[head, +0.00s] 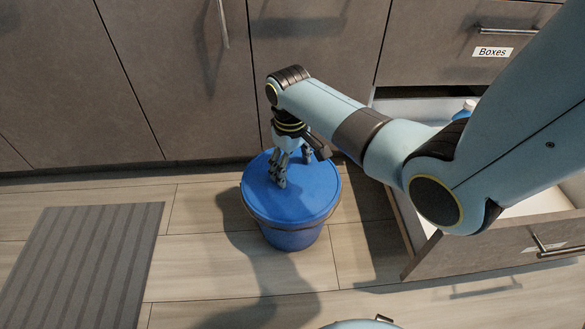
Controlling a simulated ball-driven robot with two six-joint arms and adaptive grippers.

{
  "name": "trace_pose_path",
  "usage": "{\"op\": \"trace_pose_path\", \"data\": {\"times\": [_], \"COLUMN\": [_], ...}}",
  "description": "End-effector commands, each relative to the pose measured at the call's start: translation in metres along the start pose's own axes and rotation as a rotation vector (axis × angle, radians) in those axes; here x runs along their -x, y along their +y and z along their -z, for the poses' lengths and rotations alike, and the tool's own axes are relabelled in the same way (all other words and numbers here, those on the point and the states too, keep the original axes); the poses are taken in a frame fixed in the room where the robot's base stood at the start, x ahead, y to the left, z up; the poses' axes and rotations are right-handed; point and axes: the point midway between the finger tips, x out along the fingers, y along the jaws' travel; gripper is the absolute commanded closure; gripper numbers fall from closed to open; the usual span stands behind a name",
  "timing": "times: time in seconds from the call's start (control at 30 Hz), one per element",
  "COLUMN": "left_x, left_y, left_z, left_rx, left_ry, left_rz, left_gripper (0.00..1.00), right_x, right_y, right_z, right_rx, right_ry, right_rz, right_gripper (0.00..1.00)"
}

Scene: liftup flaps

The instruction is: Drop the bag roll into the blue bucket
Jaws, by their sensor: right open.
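The blue bucket (292,236) stands on the floor in front of the cabinets. A flat blue lid (310,200) covers its top. My right gripper (291,170) is above the lid, fingers pointing down and spread open. It looks close to the lid, but I cannot tell whether it touches. I see nothing between its fingers. No bag roll can be made out in view. My left gripper is not in view.
An open drawer (428,264) with a white inside stands right of the bucket, partly hidden by my right arm. A drawer above carries a "Boxes" label (492,52). A grey striped mat (80,262) lies at left. The floor between mat and bucket is clear.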

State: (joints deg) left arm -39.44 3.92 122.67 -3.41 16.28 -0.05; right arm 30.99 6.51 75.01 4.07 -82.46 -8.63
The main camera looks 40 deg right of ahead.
Motion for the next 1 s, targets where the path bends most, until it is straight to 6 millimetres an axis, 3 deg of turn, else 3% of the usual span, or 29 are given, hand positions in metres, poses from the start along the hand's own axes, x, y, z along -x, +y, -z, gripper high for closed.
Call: {"op": "trace_pose_path", "data": {"times": [0.23,0.5,0.7,1.0], "left_x": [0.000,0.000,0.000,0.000], "left_y": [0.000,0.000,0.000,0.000], "left_z": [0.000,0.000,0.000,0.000], "left_rx": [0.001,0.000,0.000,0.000], "left_ry": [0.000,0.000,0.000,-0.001], "left_rz": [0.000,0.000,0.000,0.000], "left_gripper": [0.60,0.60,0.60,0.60], "right_x": [0.014,0.074,0.108,0.120], "right_y": [0.000,0.001,0.000,0.000], "right_z": [0.000,0.001,0.001,0.000], "right_rx": [0.000,0.001,0.000,0.000], "right_ry": [0.001,0.004,0.002,-0.001], "right_rz": [0.000,-0.001,-0.001,0.000], "right_gripper": [0.27,0.27,0.27,0.27]}}
